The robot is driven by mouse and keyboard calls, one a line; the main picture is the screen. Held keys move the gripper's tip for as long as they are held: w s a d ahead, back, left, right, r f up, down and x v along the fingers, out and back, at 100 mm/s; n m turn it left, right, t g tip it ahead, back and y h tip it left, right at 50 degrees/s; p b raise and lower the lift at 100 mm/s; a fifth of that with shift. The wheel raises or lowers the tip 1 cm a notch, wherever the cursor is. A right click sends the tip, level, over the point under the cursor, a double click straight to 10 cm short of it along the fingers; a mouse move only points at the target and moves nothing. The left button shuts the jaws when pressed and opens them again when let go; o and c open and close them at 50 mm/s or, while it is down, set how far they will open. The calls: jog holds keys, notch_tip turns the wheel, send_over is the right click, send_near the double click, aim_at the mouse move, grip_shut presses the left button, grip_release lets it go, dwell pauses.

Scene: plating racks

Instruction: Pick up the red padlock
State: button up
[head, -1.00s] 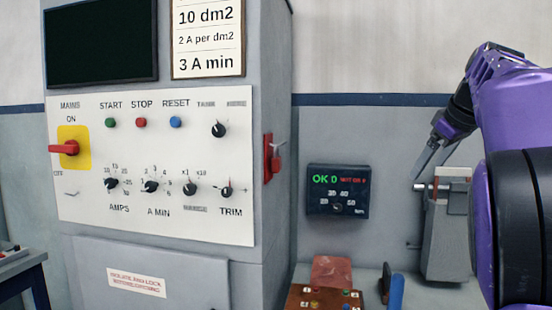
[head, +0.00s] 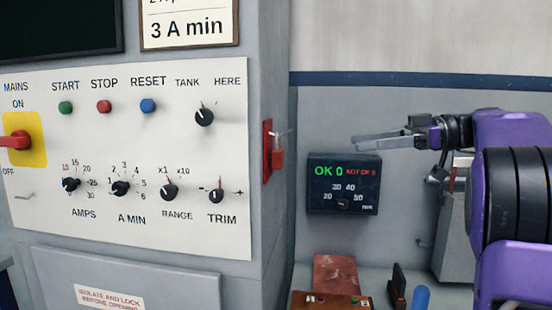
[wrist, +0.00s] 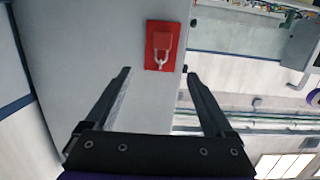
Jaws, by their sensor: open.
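The red padlock (head: 278,158) hangs by its pale shackle on a red plate (head: 267,152) on the right side of the grey cabinet. The padlock shows upside down in the wrist view (wrist: 162,41), near top centre, with its shackle below it. My gripper (head: 357,143) is open and empty, right of the padlock in the head view, pointing left towards it. In the wrist view my gripper (wrist: 159,72) has its fingers spread wide, and the padlock appears beyond the tips, between their lines. Nothing touches the padlock.
The control panel (head: 125,160) with knobs and buttons fills the cabinet front. A dark display box (head: 343,184) is on the wall below my gripper. A bench (head: 450,298) below holds a brown box (head: 332,300) and a blue-handled item (head: 420,298). Space between gripper and padlock looks clear.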

send_near(283, 153)
jog(key=s+x, duration=0.1)
jog(key=x, duration=0.2)
jog(key=shift+w+x, duration=0.2)
jog(key=shift+x, duration=2.7)
jog(key=shift+c, duration=0.3)
grip_shut()
